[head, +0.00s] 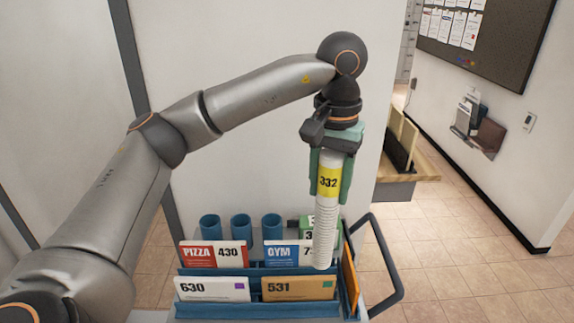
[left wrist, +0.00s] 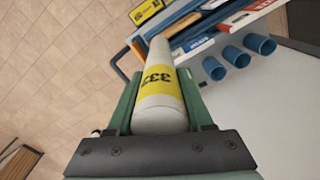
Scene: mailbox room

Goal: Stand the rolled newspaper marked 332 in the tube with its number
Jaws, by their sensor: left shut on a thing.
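The rolled newspaper (head: 326,215) is white with a yellow band marked 332. It hangs nearly upright from my left gripper (head: 329,175), whose green fingers are shut on it near the band. In the left wrist view the roll (left wrist: 160,85) lies between the fingers (left wrist: 160,105) and points toward the cart. Three blue tubes stand in a row at the back of the cart: left (head: 210,226), middle (head: 241,227) and right (head: 271,228). The newspaper is in front and to the right of them, outside them. No numbers on the tubes can be read. My right gripper is not in view.
The blue cart (head: 180,271) holds cards marked PIZZA 430 (head: 213,254), GYM (head: 284,254), 630 (head: 211,289) and 531 (head: 299,288). A green box (head: 305,225) is partly behind the newspaper. A dark handle (head: 388,262) juts out at right. The floor on the right is clear.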

